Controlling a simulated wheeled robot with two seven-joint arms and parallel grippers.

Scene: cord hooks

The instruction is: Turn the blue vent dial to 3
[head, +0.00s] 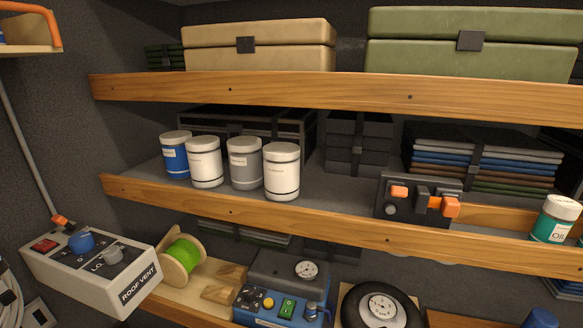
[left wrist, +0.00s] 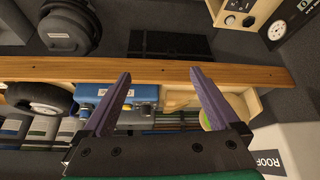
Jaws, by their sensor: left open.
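The blue vent dial (head: 81,241) sits on top of the pale grey roof vent box (head: 125,287) at the lower left of the head view. A grey knob (head: 113,256) is beside it and a red switch (head: 45,244) is on its other side. The dial's setting is too small to read. In the left wrist view, part of the box (left wrist: 291,135) shows at the right edge, and the dial is out of frame. My left gripper (left wrist: 160,73) is open and empty, with nothing between its fingers, apart from the box. Neither gripper shows in the head view.
A green cord spool (head: 182,256) stands just right of the vent box, beside a blue device (head: 270,306). A wooden shelf edge (left wrist: 60,70) crosses the left wrist view near my fingertips. Several jars stand on the middle shelf. A grey conduit (head: 27,150) runs down behind the box.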

